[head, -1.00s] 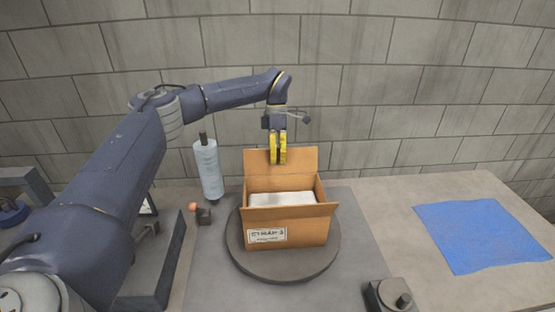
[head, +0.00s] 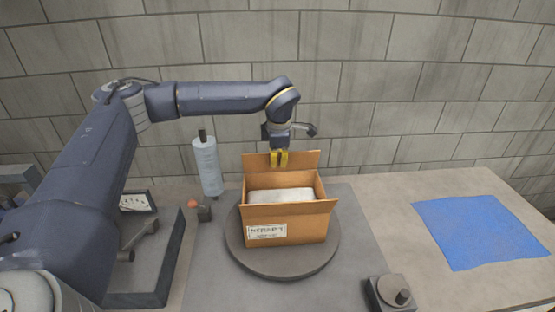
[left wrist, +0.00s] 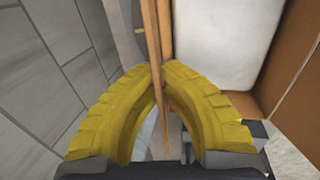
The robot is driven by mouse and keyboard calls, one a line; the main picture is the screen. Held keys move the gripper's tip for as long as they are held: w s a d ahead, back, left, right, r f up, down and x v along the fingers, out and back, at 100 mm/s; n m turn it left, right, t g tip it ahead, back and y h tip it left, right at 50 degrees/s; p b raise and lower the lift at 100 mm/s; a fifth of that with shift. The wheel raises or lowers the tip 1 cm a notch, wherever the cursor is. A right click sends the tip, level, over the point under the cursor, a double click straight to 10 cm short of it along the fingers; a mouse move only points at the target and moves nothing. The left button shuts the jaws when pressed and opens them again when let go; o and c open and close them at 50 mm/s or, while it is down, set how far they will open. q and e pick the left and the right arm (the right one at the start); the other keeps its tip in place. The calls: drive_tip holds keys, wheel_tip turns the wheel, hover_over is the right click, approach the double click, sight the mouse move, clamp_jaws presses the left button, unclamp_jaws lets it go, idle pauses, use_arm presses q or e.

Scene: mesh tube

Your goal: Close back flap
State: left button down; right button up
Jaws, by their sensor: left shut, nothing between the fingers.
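An open brown cardboard box (head: 305,230) with a printed label stands on a round grey turntable (head: 250,262). Its back flap (head: 302,166) stands up, leaning slightly back. A white block (head: 280,195) lies inside the box; it also shows in the left wrist view (left wrist: 215,40). My left gripper (head: 279,162) has yellow fingers, shut and empty, at the top edge of the back flap, overlapping its face in the head view. In the left wrist view the flap (left wrist: 154,25) shows edge-on beneath the fingertips; contact is unclear. My right gripper is not in view.
A pale blue roll (head: 207,165) stands left of the box, beside a small red-topped item (head: 195,205). A blue sheet (head: 482,233) lies on the right table. A dark knob unit (head: 388,294) is at the front. A block wall is close behind.

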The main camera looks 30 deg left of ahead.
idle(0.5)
use_arm(q)
drive_tip(key=c, duration=1.6)
unclamp_jaws()
drive_tip(key=shift+v, duration=5.95)
drive_tip(key=shift+o, duration=0.3)
drive_tip(key=shift+s, duration=0.15)
